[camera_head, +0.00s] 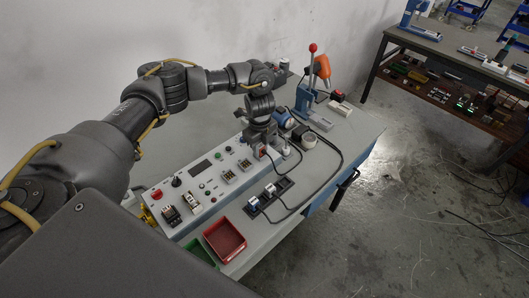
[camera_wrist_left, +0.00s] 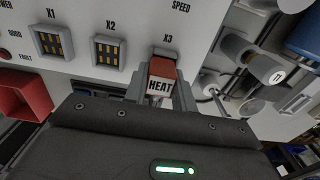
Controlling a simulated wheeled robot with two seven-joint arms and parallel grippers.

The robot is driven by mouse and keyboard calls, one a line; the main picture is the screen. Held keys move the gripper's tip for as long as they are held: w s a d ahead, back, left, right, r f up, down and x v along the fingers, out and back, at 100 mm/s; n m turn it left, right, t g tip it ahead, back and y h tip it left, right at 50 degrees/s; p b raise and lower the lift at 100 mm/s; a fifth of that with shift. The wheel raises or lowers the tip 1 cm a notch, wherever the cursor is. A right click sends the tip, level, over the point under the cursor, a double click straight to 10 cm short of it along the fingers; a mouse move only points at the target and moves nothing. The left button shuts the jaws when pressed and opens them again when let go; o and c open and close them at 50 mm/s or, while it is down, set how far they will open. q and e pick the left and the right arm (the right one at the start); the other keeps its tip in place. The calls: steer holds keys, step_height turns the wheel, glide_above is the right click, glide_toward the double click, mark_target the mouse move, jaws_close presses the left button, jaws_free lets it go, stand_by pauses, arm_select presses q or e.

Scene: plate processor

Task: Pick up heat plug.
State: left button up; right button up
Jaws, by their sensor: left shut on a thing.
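The heat plug (camera_wrist_left: 161,80) is a red-topped block with a white HEAT label in the left wrist view. It sits in front of the panel at the X3 marking, and I cannot tell whether it is still seated in a socket. My left gripper (camera_wrist_left: 162,93) has a grey finger on each side of the plug and is shut on it. In the head view my left gripper (camera_head: 259,143) reaches down to the far part of the control panel (camera_head: 215,166) and mostly hides the plug. My right gripper is not in view.
Sockets X1 (camera_wrist_left: 51,43) and X2 (camera_wrist_left: 107,52) lie left of the plug. Grey cylindrical parts (camera_wrist_left: 240,48) stand close on its right. A red bin (camera_head: 224,239), a green bin (camera_head: 199,254) and a black holder with connectors (camera_head: 270,194) stand in front of the panel. A red-knobbed press (camera_head: 306,95) stands behind.

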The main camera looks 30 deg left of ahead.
arm_select(q)
steer(key=shift+s, duration=0.1)
steer(key=shift+c, duration=0.5)
steer(key=shift+r, duration=0.25)
steer(key=r, duration=0.3)
steer(key=shift+s+d+r, duration=0.1)
steer(key=shift+s+r, duration=0.1)
steer(key=shift+r, duration=0.1)
steer(key=s+d+r, duration=0.2)
steer(key=s+r, duration=0.1)
steer(key=s, duration=0.1)
steer(key=s+d+r+b, duration=0.1)
steer(key=s+r, duration=0.2)
steer(key=s, duration=0.1)
steer(key=s+d+r+b, duration=0.1)
steer(key=s+d+r, duration=0.1)
steer(key=s+r, duration=0.1)
steer(key=shift+s+d, duration=0.35)
steer(key=shift+s, duration=0.35)
